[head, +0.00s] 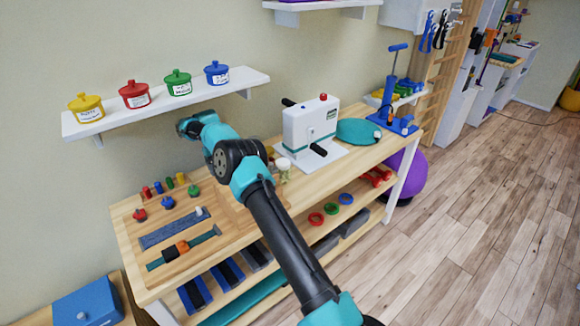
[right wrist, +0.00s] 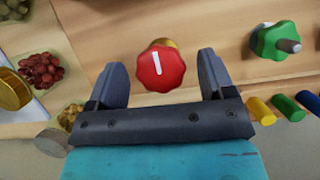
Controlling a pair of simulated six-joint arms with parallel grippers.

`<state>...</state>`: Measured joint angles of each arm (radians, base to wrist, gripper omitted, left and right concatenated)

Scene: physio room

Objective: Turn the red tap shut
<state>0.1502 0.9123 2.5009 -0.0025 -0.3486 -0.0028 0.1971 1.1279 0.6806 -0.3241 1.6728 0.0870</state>
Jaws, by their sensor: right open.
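The red tap (right wrist: 165,76) shows in the right wrist view as a scalloped red knob with a white line on its face. The line stands nearly upright, slightly tilted. A bit of its brass body shows behind the knob. My right gripper (right wrist: 161,62) is open, with one finger on each side of the red tap and a visible gap on both sides. In the head view my right arm reaches over the table and hides the red tap and the gripper. My left gripper is in neither view.
A green knob (right wrist: 276,41) and several coloured pegs (right wrist: 284,105) lie right of the tap in the right wrist view. On the wooden table (head: 222,252), a white crank machine (head: 308,122) stands right of my arm.

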